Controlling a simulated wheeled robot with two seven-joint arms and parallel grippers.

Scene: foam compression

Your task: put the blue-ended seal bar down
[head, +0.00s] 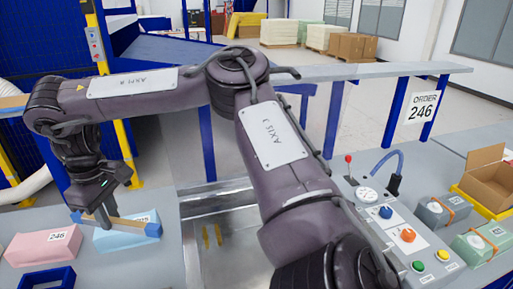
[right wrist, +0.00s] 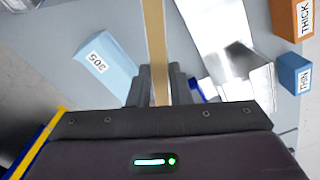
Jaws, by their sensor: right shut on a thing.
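The seal bar (head: 100,218) is a thin tan bar with blue ends, at the left of the head view. My right gripper (head: 108,222) points down and is shut on its middle. In the right wrist view the tan bar (right wrist: 153,40) runs up between the two dark fingers (right wrist: 160,90). The bar crosses in front of a light blue block (head: 120,238); whether it touches the block or table cannot be told. My left gripper is not in view.
A metal recess (head: 225,240) lies right of the bar. A control panel (head: 400,235), grey banded block (head: 440,212) and cardboard box (head: 487,180) are at the right.

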